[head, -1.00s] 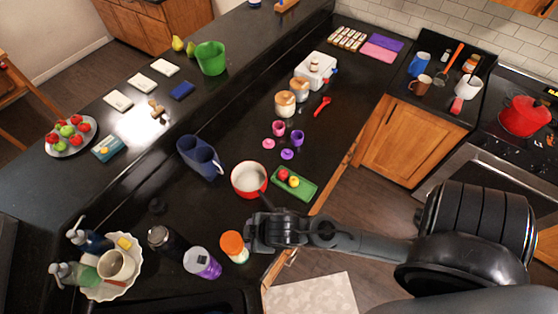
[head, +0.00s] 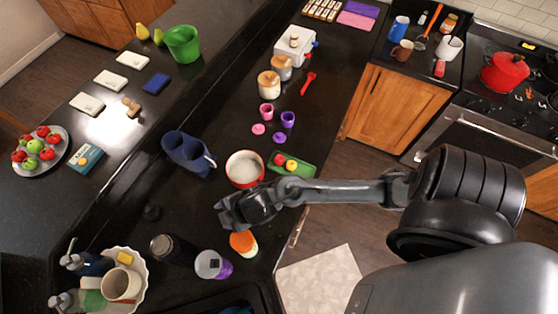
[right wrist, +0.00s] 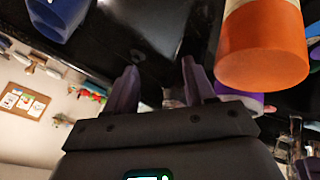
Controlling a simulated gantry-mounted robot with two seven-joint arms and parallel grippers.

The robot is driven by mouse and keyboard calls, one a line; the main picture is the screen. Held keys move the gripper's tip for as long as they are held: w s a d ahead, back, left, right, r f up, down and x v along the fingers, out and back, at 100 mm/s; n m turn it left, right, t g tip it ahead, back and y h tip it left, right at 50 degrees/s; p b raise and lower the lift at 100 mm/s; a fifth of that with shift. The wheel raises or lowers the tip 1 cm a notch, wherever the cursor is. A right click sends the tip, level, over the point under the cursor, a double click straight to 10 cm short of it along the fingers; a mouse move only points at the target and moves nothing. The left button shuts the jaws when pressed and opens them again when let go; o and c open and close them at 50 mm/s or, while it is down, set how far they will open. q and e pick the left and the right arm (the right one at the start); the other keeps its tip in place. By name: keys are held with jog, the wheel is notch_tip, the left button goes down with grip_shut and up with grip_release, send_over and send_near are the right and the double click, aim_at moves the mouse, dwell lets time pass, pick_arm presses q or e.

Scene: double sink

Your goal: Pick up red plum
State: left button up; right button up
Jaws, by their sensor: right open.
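The red plum (head: 279,160) lies on a green tray (head: 305,170) near the counter's front edge, beside a yellow-orange fruit (head: 291,166). My right gripper (head: 228,211) is over the dark counter, left of and nearer than the tray, apart from the plum. In the right wrist view its two fingers (right wrist: 162,82) stand apart with nothing between them. The plum cannot be made out in that view. My left gripper is not in view.
A red pot (head: 244,169) stands between my right gripper and the tray's left side. An orange-lidded bottle (head: 243,243) and a purple container (head: 213,265) stand close below the gripper. Small purple and pink cups stand beyond the tray.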

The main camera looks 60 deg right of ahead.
notch_tip(320, 180, down, 5)
jog(key=w+d+n+b, duration=0.2)
jog(key=w+n, duration=0.1)
jog(key=n, duration=0.1)
jog(key=n+g+h+b, duration=0.2)
jog(key=g+b, duration=0.2)
jog(key=g, duration=0.3)
send_near(279, 158)
jog(key=shift+w+a+f, duration=0.1)
jog(key=shift+w, duration=0.2)
jog(key=f, duration=0.4)
jog(key=shift+s+b, duration=0.25)
jog(key=shift+b, duration=0.05)
jog(key=shift+s+f+p, duration=0.15)
jog(key=shift+f+p, duration=0.3)
jog(key=shift+f, duration=2.6)
jog(key=c, duration=0.7)
jog(key=shift+r, duration=0.2)
